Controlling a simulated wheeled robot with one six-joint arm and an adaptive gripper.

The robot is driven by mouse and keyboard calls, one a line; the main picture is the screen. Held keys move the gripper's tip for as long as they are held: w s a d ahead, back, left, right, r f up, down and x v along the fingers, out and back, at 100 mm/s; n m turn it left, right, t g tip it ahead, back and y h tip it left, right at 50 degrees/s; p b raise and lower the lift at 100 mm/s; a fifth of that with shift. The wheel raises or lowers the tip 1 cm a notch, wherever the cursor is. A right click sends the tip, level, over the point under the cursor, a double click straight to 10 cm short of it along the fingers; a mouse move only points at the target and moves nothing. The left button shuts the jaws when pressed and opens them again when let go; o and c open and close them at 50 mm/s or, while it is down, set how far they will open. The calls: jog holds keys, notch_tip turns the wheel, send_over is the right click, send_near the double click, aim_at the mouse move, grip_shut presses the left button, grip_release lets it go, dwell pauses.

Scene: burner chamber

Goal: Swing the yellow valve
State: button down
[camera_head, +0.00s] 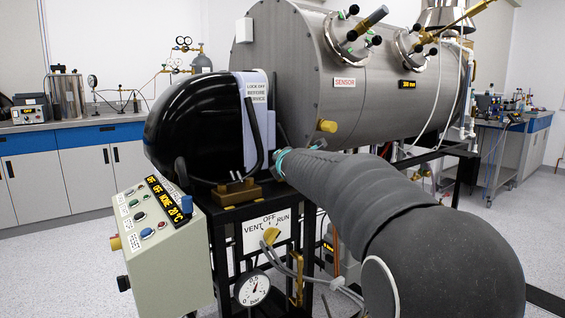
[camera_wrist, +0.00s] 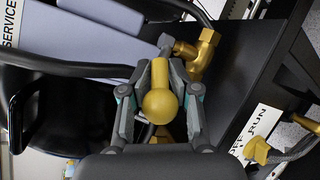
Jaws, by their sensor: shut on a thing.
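My gripper (camera_wrist: 160,90) is shut on a yellow valve handle (camera_wrist: 159,103) with a round knob end, seen in the wrist view with one finger on each side. Brass pipe fittings (camera_wrist: 200,52) lie just beyond it. In the head view my gripper (camera_head: 282,158) reaches in beside the black burner housing (camera_head: 195,120); the held handle is hidden there by my arm and fingers. Another yellow valve handle (camera_head: 270,236) stands at the VENT/OFF/RUN plate (camera_head: 266,228), apart from my gripper; it also shows in the wrist view (camera_wrist: 257,150).
A control box (camera_head: 160,245) and a pressure gauge (camera_head: 252,288) stand at lower left. A black hose (camera_wrist: 80,68) runs close to my gripper.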

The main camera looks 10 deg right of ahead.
jog(key=shift+f, duration=0.3)
jog(key=c, duration=1.1)
grip_release()
jog(key=shift+s+r, duration=0.1)
jog(key=shift+r, duration=0.1)
jog(key=shift+d, duration=0.1)
jog(key=shift+s+r, duration=0.1)
jog(key=v, duration=1.1)
jog(key=shift+s, duration=0.4)
